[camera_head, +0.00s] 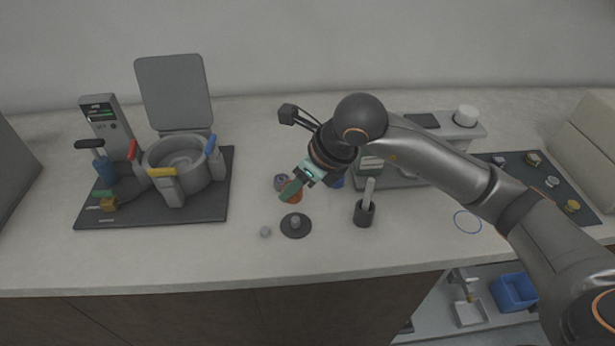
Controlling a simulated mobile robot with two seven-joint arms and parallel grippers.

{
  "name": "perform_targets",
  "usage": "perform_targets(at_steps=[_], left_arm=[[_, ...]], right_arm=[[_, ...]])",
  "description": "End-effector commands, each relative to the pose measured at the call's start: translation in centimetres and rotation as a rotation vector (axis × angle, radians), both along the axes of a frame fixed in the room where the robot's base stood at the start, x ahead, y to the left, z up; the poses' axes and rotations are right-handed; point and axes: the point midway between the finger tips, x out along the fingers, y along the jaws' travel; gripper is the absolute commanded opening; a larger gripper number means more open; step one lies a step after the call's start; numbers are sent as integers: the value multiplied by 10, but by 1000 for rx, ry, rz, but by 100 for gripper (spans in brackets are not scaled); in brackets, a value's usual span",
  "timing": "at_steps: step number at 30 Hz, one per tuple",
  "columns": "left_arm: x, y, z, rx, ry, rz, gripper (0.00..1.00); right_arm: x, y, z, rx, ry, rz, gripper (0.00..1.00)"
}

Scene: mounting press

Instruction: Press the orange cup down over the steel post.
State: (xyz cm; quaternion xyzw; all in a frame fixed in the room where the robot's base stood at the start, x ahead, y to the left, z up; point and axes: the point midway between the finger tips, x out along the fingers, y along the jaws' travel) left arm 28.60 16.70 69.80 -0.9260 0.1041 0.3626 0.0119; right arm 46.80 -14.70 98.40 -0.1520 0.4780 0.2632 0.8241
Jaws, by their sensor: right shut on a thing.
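The orange cup (298,197) shows only in part, behind the green finger of my right gripper (292,189). My right gripper is shut on it and points down and to the left. The steel post (295,220) stands upright on a round dark base (303,231) on the counter, just in front of the cup in the picture. The cup appears apart from the post; its height above the counter is hard to tell. My left gripper is not in view.
A dark holder (365,217) with a pale stick stands to the right. A lidded pot-like machine (176,160) on a dark mat is at the left. The counter's front middle is clear.

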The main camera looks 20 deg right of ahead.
Motion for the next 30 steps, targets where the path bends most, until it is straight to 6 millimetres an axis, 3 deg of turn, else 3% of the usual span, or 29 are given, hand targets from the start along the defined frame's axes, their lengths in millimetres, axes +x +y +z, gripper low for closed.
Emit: perform_targets(at_steps=[11,30], left_arm=[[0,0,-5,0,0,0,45],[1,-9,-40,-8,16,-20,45]], right_arm=[[0,5,-9,0,-2,20,0],[0,5,-65,0,-4,20,0]])
